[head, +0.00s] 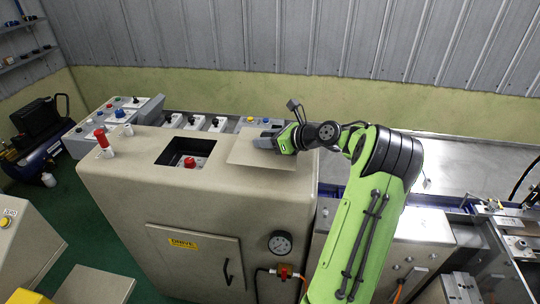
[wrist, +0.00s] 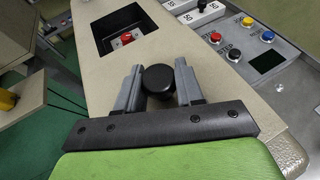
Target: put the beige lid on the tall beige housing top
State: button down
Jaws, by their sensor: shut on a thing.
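The tall beige housing (head: 130,180) stands left of centre in the head view. Its flat top has a dark square opening (head: 178,147) with a red button (head: 189,162) inside, also seen in the wrist view (wrist: 127,38). The beige lid (head: 246,152) is a thin flat plate at the right part of the top, beside the opening. My gripper (head: 264,142) is over the lid. In the wrist view my gripper (wrist: 158,68) has its two grey fingers on either side of a round black knob (wrist: 158,82), shut on it. I cannot tell whether the lid touches the top.
Grey control panels with buttons and switches (head: 215,125) line the back edge. A gauge (head: 280,243) is on the front. Metal machinery (head: 460,160) lies to the right.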

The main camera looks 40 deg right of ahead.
aim_at(266, 150)
notch_tip(266, 150, down, 4)
jog(key=shift+f+b, duration=0.1)
jog(key=shift+b, duration=0.35)
jog(key=c, duration=0.7)
grip_release()
